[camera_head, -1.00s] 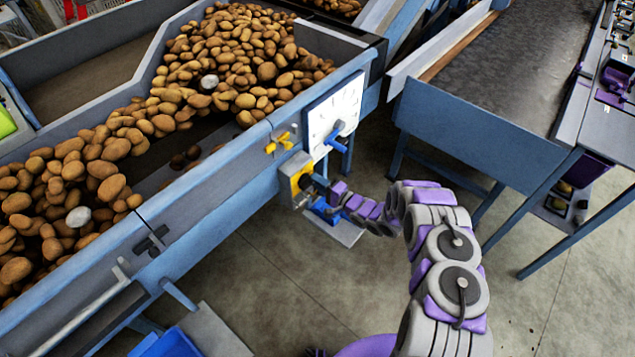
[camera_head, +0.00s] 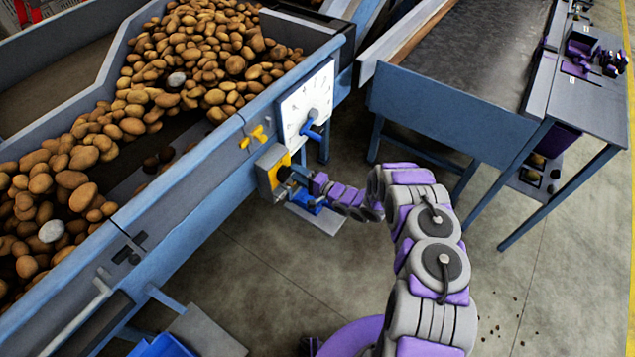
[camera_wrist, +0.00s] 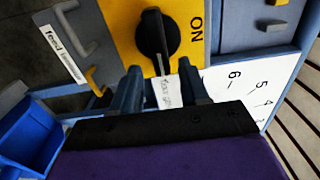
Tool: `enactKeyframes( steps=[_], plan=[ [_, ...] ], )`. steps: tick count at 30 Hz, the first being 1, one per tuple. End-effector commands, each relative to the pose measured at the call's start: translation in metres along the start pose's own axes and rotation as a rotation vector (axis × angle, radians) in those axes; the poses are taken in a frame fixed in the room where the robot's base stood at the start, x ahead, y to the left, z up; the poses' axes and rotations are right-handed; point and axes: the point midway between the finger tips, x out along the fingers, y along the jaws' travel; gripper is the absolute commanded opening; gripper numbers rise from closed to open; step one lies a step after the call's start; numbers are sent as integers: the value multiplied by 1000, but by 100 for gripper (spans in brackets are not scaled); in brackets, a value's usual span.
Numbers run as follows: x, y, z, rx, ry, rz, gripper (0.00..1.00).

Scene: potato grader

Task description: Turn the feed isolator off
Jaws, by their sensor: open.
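The feed isolator is a grey box with a yellow plate (camera_head: 273,172) on the side of the blue potato hopper. In the wrist view its yellow plate (camera_wrist: 198,14) carries a black rotary knob (camera_wrist: 157,32) with a pale line at its lower end. "ON" is printed sideways to the knob's right. My gripper (camera_wrist: 160,72) is open, its two dark fingers just below the knob and either side of its lower end. I cannot tell whether they touch it.
A white dial plate (camera_head: 305,105) with a blue pointer is right of the isolator. A yellow valve handle (camera_head: 256,137) is above it. The hopper holds many potatoes.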

Motion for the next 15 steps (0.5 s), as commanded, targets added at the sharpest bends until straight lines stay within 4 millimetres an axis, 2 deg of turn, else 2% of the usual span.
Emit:
enactKeyframes(
  steps=[5,15],
  plan=[
    [-32,-1,-2,3,6,2,45],
    [-108,0,-3,4,8,1,45]
  ],
)
